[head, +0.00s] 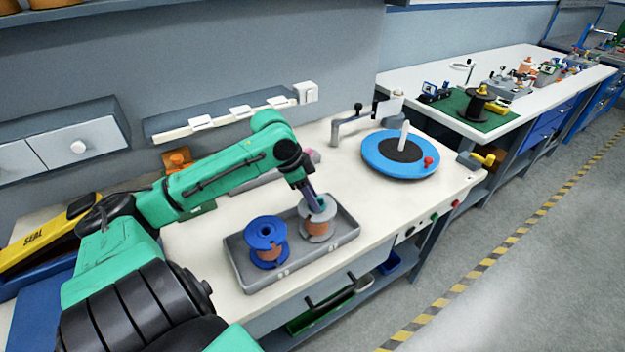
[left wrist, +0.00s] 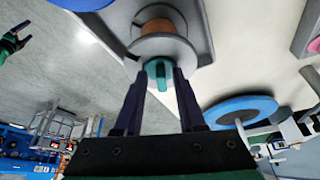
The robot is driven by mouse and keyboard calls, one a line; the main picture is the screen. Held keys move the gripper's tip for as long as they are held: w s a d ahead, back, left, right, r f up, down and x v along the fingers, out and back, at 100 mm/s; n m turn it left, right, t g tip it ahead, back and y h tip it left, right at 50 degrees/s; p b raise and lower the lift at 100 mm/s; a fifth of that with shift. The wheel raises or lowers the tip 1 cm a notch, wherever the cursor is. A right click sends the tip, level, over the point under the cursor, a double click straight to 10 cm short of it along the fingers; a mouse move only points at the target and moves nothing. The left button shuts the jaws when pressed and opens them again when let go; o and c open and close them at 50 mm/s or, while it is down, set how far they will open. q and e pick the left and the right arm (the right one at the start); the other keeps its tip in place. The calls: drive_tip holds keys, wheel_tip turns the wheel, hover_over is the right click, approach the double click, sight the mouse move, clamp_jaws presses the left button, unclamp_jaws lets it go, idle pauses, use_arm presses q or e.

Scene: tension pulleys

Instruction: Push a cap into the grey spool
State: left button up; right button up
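The grey spool (head: 317,228), wound with copper-coloured wire, stands upright in the right part of a grey tray (head: 290,275). It also shows in the left wrist view (left wrist: 170,45). My left gripper (head: 318,205) points down at its top. In the left wrist view its two dark fingers (left wrist: 162,80) close on a teal cap (left wrist: 157,70) at the centre of the spool's end. How deep the cap sits is hidden. My right gripper (left wrist: 22,36) seems to show small at the upper left of the left wrist view, its fingers apart and empty.
A blue spool (head: 266,236) with copper-coloured wire stands left of the grey one in the tray. A blue turntable (head: 373,165) with a black centre and a crank post (head: 340,128) stand further right. White bench top between them is clear.

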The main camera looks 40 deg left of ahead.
use_arm(q)
drive_tip(key=shift+r, duration=0.15)
drive_tip(key=v, duration=1.4)
drive_tip(key=shift+b, duration=0.35)
drive_tip(key=shift+a+r, duration=0.1)
drive_tip(key=shift+a, duration=0.05)
